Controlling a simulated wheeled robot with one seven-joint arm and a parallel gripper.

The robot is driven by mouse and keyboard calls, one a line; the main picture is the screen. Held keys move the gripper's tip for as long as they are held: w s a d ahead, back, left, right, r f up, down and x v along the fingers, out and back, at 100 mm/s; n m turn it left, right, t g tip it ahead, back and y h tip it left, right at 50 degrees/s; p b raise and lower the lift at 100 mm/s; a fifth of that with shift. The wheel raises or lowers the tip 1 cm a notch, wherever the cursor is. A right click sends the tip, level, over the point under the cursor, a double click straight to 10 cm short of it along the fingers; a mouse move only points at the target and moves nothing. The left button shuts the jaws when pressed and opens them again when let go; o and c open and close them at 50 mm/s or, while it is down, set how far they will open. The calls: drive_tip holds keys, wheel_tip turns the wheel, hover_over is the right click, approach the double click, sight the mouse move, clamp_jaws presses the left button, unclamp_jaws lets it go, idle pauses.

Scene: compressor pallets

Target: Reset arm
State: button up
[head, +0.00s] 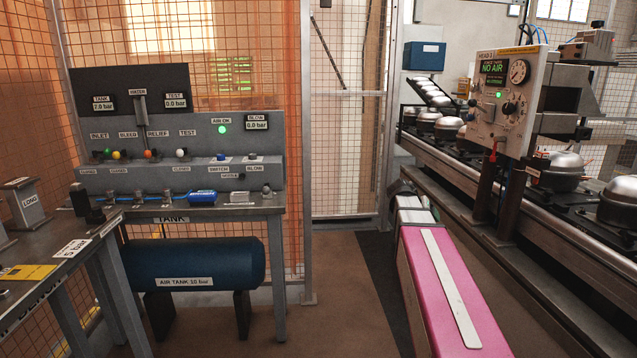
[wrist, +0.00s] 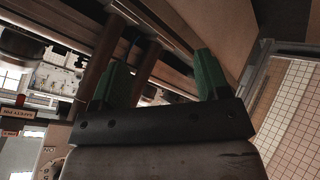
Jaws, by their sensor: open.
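My gripper (wrist: 158,80) shows in the wrist view, with two green fingers standing wide apart on a dark bar. It is open, and nothing is held between the fingers. Dark posts and metal rails show behind the fingers, apart from them as far as I can tell. In the head view a pink arm link with a white strip, which looks like mine, reaches forward beside the conveyor; the gripper's fingers cannot be made out there.
A conveyor (head: 450,178) with several compressors (head: 560,170) and a gauge panel (head: 502,95) runs along the right. On the left stand a valve bench (head: 185,165), a blue air tank (head: 195,263) and a table (head: 60,262). Open floor (head: 345,290) lies between; mesh fencing (head: 345,120) stands behind.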

drive_tip(key=s+a+f+n+g+y, duration=0.1)
drive_tip(key=s+a+f+y, duration=0.3)
drive_tip(key=s+a+f, duration=0.5)
drive_tip(key=s+a+f+n+g+y, duration=0.2)
drive_tip(key=s+a+f+n+y, duration=0.2)
drive_tip(key=s+a+f, duration=0.6)
wheel_tip(320, 180, down, 5)
drive_tip(key=shift+s+a+r+y, duration=0.1)
drive_tip(key=shift+s+a+y, duration=0.05)
drive_tip(key=shift+s+y, duration=0.2)
